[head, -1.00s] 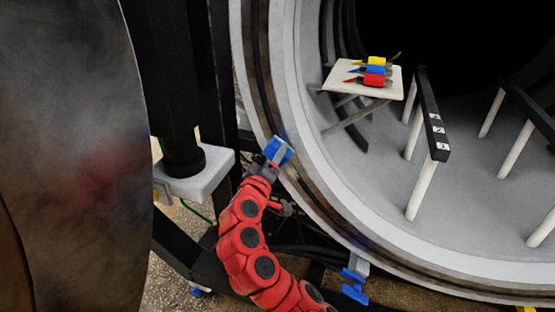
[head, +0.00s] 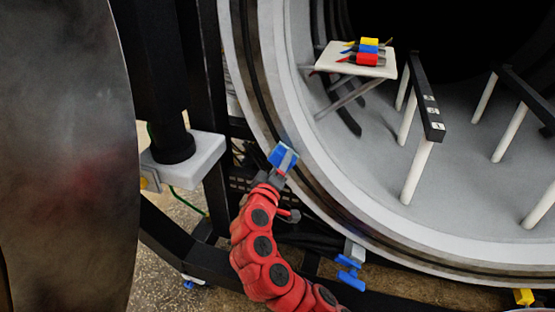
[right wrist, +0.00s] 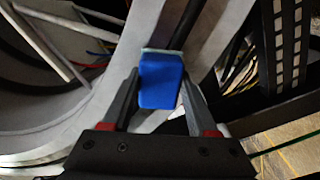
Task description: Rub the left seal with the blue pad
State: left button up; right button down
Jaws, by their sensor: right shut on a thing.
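My right gripper (head: 273,171) is shut on the blue pad (head: 283,157), at the lower left of the round furnace opening. In the right wrist view the blue pad (right wrist: 162,80) sits between the two fingers of my right gripper (right wrist: 160,85). The dark seal ring (head: 259,105) runs around the rim of the opening. The pad lies over or against this ring at its lower left; whether it touches cannot be told. My left gripper is not in view.
A white shelf (head: 327,60) inside the chamber holds yellow, blue and red items (head: 367,52). Black rails (head: 428,105) on white posts stand inside. The big dark door (head: 70,150) is at the left. A blue-handled clamp (head: 350,275) hangs below the rim.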

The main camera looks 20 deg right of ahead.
jog(key=shift+s+d+f+b, duration=0.2)
jog(key=shift+d+f+b, duration=0.1)
jog(key=shift+f, duration=0.3)
jog(key=shift+s+d+f+b, duration=0.25)
jog(key=shift+f+b, duration=0.1)
jog(key=shift+f, duration=0.2)
jog(key=shift+s+d+f+b, duration=0.15)
jog(key=shift+d+f+b, duration=0.15)
jog(key=shift+f, duration=0.3)
jog(key=v, duration=0.6)
jog(key=shift+b, duration=0.4)
jog(key=shift+a, duration=0.15)
jog(key=v, duration=0.3)
jog(key=shift+r+b, duration=0.1)
jog(key=shift+b, duration=0.2)
jog(key=shift+w, duration=0.1)
